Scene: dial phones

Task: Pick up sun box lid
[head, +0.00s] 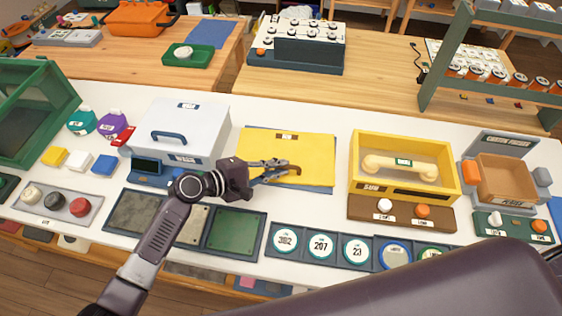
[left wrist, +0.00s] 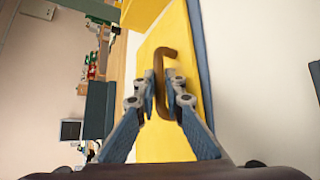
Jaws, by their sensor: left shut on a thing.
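The sun box lid is a flat yellow panel (head: 312,153) with a small brown label, near the middle of the white table. Its brown hooked handle (left wrist: 159,75) stands out in the left wrist view, against the yellow lid (left wrist: 182,45). My left gripper (head: 284,169) comes over the lid from the left and is shut on the handle. A blue edge shows under the lid; I cannot tell whether the lid is raised off it. The open yellow sun box (head: 370,187) stands to the right with a cream handset-shaped thing (head: 400,167) inside. My right gripper is out of view.
A white box with a blue handle (head: 185,118) stands left of the lid. Round numbered discs (head: 321,246) lie in front. An orange-brown box (head: 508,180) stands at the right, by a shelf rack (head: 450,55). My dark arm link covers the lower right.

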